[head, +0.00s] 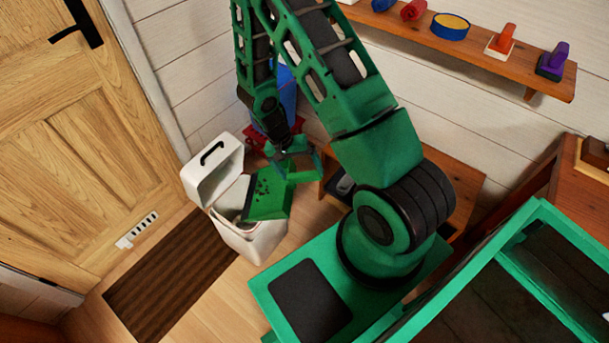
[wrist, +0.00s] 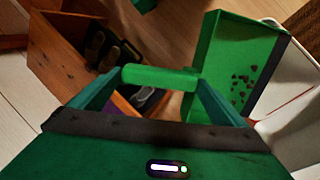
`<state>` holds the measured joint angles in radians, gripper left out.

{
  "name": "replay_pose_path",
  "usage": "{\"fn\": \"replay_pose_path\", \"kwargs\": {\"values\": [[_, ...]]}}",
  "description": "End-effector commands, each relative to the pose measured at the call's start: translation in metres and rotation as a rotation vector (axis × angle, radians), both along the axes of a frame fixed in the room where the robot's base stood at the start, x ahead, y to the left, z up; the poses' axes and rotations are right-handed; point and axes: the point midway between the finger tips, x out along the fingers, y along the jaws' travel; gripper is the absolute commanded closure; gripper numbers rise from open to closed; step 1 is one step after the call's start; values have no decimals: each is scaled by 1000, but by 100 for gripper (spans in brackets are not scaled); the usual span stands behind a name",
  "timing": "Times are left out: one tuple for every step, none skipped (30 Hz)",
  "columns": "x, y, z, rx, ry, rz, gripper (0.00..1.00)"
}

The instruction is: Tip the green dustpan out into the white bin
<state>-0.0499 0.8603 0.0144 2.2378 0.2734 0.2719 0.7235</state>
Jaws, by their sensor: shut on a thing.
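The green dustpan (head: 273,207) is held over the open white bin (head: 262,243), covering part of its mouth. Several small dark bits (head: 261,186) lie on the pan, and they also show in the wrist view (wrist: 243,85). The bin's lid (head: 213,170) stands open at the left. My gripper (head: 299,170) is shut on the dustpan's handle. In the wrist view the green handle (wrist: 160,77) lies between the two fingers, with the pan (wrist: 225,75) to the right. The pan looks somewhat tilted in the head view. The bin's inside is partly hidden by the pan.
A wooden bench (head: 455,172) with dark shoes stands right of the bin, partly behind my arm. A wall shelf (head: 480,50) with small items runs above. A brown doormat (head: 170,280) lies before the wooden door (head: 75,140). A blue object (head: 287,95) is behind my arm.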

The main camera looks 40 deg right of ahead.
Motion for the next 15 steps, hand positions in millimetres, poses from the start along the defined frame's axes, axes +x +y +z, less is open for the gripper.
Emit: {"fn": "replay_pose_path", "kwargs": {"values": [[4, 5, 4, -12, 7, 3, 31], [6, 7, 6, -20, 15, 3, 31], [8, 9, 8, -32, 24, 3, 31], [9, 11, 10, -40, 31, 3, 31], [11, 12, 12, -48, 39, 4, 31], [13, 15, 15, -60, 49, 4, 31], [14, 16, 17, -68, 56, 4, 31], [16, 18, 19, -76, 62, 3, 31], [17, 21, 21, -87, 72, 3, 31], [19, 23, 23, -96, 78, 2, 31], [21, 24, 25, -104, 86, 2, 31], [22, 27, 28, -115, 96, 3, 31], [24, 28, 30, -123, 102, 4, 31], [26, 30, 32, -132, 110, 3, 31], [27, 33, 35, -143, 119, 3, 31]]}}
